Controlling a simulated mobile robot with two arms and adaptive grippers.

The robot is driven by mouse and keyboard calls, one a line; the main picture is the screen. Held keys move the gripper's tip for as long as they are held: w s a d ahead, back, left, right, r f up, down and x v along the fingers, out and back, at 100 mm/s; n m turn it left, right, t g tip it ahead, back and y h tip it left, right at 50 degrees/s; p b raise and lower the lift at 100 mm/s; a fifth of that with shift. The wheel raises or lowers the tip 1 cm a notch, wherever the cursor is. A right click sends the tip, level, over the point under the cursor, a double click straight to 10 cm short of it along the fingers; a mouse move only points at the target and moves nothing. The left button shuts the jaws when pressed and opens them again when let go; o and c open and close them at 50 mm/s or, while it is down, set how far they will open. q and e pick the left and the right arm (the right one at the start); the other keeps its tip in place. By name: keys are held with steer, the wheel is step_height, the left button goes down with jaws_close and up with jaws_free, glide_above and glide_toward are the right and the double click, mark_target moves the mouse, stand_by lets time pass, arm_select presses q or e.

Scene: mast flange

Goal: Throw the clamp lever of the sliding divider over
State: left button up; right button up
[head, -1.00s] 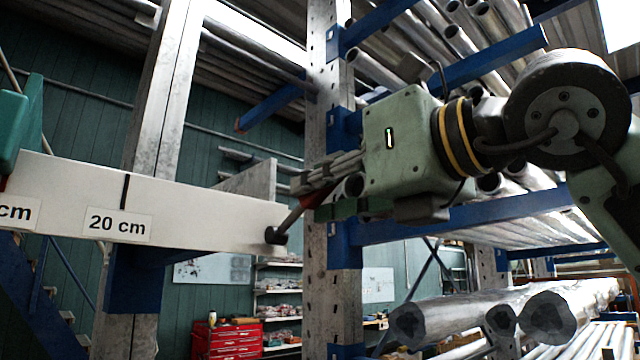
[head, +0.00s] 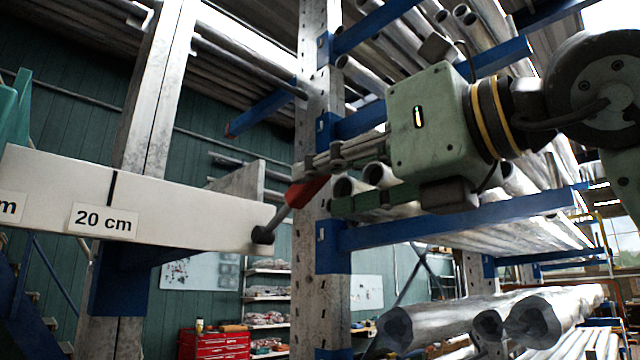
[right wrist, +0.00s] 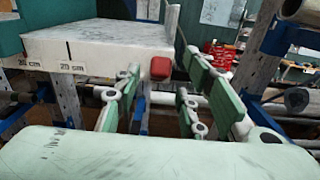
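The clamp lever is a grey rod with a red grip (head: 306,191). It rises tilted to the right from a dark pivot (head: 262,235) at the right end of a white beam marked "20 cm" (head: 160,210). My right gripper (head: 338,178) is open just right of the grip, one finger above and one below in the head view. In the right wrist view the red grip (right wrist: 160,68) shows between the spread fingers, beyond their tips; I see no contact. I cannot tell which part is the sliding divider. My left gripper is not in view.
A perforated rack post (head: 320,260) stands behind the lever. Blue rack arms (head: 460,220) carry metal tubes on the right, close to my right gripper. A teal piece (head: 14,115) stands at the beam's left. A red tool chest (head: 214,344) is far back.

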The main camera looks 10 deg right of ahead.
steer(key=shift+b+v, duration=0.35)
steer(key=shift+v, duration=1.8)
